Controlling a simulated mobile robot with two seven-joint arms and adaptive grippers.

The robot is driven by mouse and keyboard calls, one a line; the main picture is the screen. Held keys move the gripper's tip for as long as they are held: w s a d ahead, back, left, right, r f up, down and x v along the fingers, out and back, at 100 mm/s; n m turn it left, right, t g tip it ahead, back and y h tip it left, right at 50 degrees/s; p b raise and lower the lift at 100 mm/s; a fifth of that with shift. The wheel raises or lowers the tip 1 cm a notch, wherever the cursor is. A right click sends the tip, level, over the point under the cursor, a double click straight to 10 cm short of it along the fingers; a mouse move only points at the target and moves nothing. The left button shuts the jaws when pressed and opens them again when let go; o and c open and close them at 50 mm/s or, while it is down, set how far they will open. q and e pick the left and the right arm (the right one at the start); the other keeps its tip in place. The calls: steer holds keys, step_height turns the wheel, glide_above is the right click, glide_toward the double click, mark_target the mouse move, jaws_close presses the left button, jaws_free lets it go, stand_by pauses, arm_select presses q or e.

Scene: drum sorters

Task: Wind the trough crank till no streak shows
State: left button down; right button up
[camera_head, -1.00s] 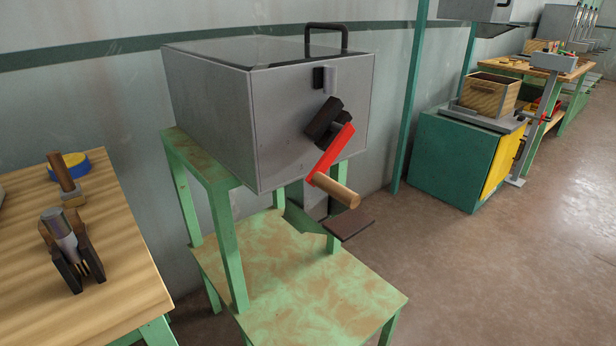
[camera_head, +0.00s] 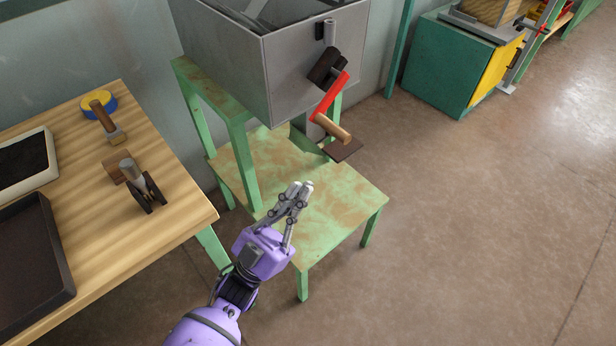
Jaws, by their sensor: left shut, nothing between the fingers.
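The trough (camera_head: 285,75) is a grey metal box with an open-looking top, standing on a green worn stand. Its crank has a red arm (camera_head: 329,97) slanting down to the left from a dark hub (camera_head: 326,66) on the front face. A wooden handle (camera_head: 333,128) sticks out from the lower end of the arm. My left gripper (camera_head: 302,187) is shut and empty, above the lower green shelf, below and left of the handle and apart from it. The trough's inside is mostly cut off by the top edge, so I cannot tell whether any streak shows. My right gripper is not in view.
A wooden bench (camera_head: 180,207) stands at left with a dark tray (camera_head: 32,262), a white-rimmed tray (camera_head: 52,178), a blue-and-yellow round thing (camera_head: 99,103) and tools. A green cabinet (camera_head: 440,68) stands at back right. The floor at right is clear.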

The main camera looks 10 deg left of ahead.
arm_select(q)
steer(key=w+d+r+p, duration=0.1)
steer(key=w+d+r, duration=0.2)
steer(key=w+d, duration=0.2)
steer(key=w, duration=0.2)
steer(key=shift+w+r, duration=0.2)
steer(key=shift+w, duration=0.2)
steer(key=shift+d, duration=0.1)
steer(key=shift+f+b, duration=0.25)
steer(key=shift+b, duration=0.15)
stand_by(0.3)
